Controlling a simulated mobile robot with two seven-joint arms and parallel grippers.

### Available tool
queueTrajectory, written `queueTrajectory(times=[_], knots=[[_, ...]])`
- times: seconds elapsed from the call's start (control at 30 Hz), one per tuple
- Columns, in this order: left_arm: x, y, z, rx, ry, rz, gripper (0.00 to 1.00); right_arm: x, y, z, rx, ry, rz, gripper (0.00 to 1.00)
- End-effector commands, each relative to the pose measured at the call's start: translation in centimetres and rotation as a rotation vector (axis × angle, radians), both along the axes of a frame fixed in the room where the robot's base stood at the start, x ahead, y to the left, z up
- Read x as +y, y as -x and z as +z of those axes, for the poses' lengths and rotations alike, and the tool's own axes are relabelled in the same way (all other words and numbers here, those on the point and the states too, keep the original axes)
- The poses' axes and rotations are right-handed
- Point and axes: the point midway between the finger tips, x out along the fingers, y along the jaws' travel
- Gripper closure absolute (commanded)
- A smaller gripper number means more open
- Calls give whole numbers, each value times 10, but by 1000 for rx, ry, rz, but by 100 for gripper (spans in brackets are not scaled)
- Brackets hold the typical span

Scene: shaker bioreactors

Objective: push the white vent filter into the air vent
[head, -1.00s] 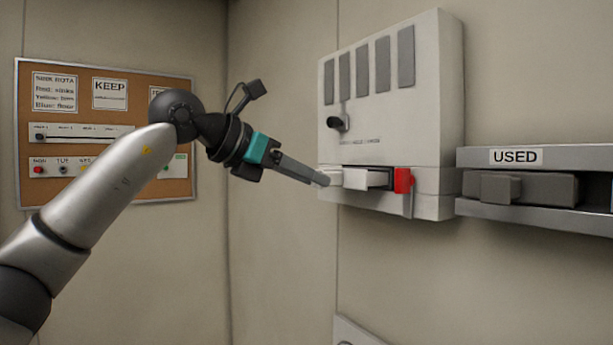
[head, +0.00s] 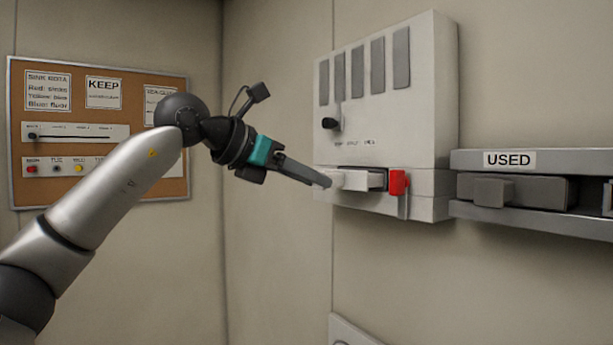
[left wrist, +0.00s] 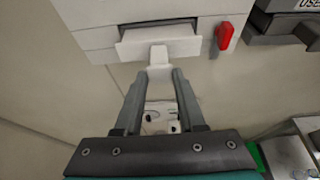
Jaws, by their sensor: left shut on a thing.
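The white vent filter (head: 358,180) is a flat block with a small tab, partly in the dark slot of the air vent, a pale wall box (head: 432,110), and sticking out at the front. In the left wrist view the filter (left wrist: 160,43) spans the slot, its tab towards me. My left gripper (head: 326,182) is shut on the filter's tab; its fingers (left wrist: 159,76) are on either side of it in the left wrist view. A red latch (head: 398,182) hangs at the slot's right end. My right gripper is not in view.
A shelf marked USED (head: 540,162), holding a grey block (head: 515,190), is on the wall to the right of the vent. A black knob (head: 331,123) sticks out above the slot. A cork notice board (head: 100,185) hangs at the left.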

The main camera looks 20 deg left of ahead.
Motion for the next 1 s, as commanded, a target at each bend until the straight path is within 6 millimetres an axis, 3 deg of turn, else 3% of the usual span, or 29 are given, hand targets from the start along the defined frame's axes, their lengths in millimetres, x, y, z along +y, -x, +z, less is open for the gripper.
queueTrajectory(times=[1.0], knots=[[-5,-8,1,-1,1,-1,100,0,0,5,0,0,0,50]])
